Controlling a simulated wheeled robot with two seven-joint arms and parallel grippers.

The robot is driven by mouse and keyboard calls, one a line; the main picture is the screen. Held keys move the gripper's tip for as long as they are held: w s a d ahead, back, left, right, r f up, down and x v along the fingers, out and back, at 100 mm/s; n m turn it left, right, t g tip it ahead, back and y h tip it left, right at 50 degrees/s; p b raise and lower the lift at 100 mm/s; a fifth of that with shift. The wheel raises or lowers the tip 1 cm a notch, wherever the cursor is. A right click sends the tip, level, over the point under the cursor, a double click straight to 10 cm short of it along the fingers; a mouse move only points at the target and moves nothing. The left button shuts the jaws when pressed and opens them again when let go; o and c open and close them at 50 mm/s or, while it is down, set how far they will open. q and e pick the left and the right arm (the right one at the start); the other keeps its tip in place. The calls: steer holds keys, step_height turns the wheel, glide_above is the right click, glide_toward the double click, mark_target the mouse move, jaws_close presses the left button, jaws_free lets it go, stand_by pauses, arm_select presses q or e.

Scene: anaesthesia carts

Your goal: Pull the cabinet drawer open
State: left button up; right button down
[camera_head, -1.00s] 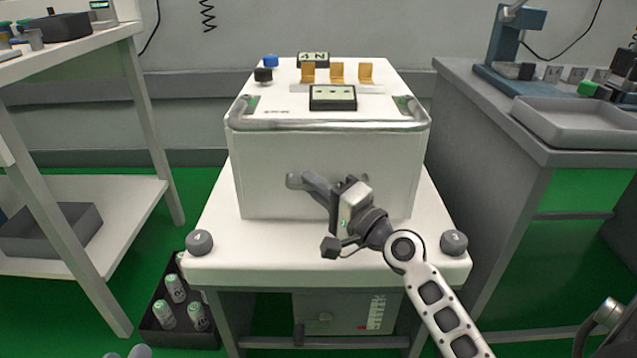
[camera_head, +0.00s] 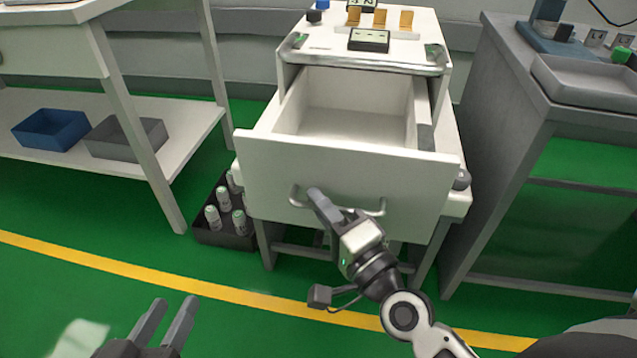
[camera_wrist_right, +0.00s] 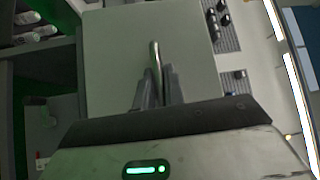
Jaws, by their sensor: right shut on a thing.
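The white cabinet (camera_head: 375,57) stands on a white cart, with its drawer (camera_head: 270,165) pulled well out towards me. The visible inside of the drawer is empty. A grey bar handle (camera_head: 297,198) is on the drawer front. My right gripper (camera_head: 316,196) is shut on the handle, and its fingers hide part of the bar. The right wrist view shows the handle (camera_wrist_right: 154,55) between the two fingers (camera_wrist_right: 156,88). My left gripper (camera_head: 180,302) is at the bottom left, empty, with its fingers apart.
A dark crate of several bottles (camera_head: 205,230) stands on the floor left of the cart. A white shelf table (camera_head: 190,135) is at the left, a grey counter (camera_head: 500,110) at the right. The green floor with a yellow line (camera_head: 80,262) is clear in front.

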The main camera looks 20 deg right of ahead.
arm_select(q)
steer(key=shift+s+a, duration=0.1)
steer(key=shift+a, duration=0.15)
arm_select(e)
steer(key=shift+s+a, duration=0.3)
steer(key=shift+s, duration=0.2)
steer(key=c, duration=1.5)
jaws_free()
